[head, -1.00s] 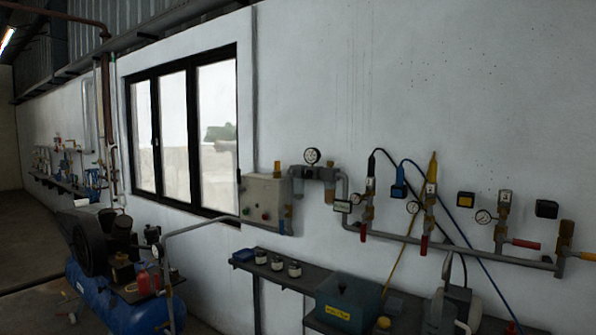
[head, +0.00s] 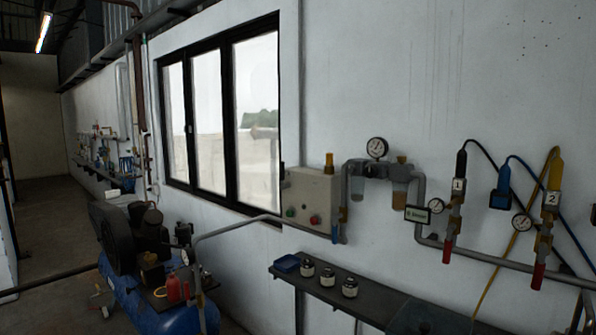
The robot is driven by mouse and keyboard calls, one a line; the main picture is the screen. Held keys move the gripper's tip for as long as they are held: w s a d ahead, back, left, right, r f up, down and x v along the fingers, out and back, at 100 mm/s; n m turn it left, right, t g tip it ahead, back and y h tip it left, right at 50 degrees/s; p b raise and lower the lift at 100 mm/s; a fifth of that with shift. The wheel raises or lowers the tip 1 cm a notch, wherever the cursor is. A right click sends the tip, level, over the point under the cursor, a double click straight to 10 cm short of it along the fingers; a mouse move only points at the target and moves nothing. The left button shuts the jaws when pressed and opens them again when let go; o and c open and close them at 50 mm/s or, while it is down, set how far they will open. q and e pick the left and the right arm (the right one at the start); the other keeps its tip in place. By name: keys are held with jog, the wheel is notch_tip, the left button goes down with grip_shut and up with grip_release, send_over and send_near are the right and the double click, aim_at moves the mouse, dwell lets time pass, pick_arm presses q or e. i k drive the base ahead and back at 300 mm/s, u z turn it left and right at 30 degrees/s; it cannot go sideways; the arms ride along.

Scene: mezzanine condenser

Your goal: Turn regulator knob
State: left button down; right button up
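A filter-regulator unit (head: 372,170) hangs on the white wall, right of the grey control box. A round pressure gauge (head: 377,148) stands on top of it, and a small brownish knob-like cap (head: 402,160) sits on its right part. Two bowls hang below the unit. Which part is the regulator knob I cannot tell for certain at this size. Neither of my grippers shows in the head view.
The control box (head: 312,198) has buttons on its front. Below, a dark shelf (head: 372,303) holds a blue tray (head: 287,264) and several small jars. A blue compressor (head: 150,300) stands at lower left. Right, pipe drops carry red-handled valves and gauges. Open floor runs along the left.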

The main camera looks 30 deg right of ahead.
aim_at(371, 171)
jog(key=u, duration=0.2)
jog(key=i, duration=2)
jog(key=z, duration=1.45)
jog(key=i, duration=0.65)
jog(key=z, duration=0.55)
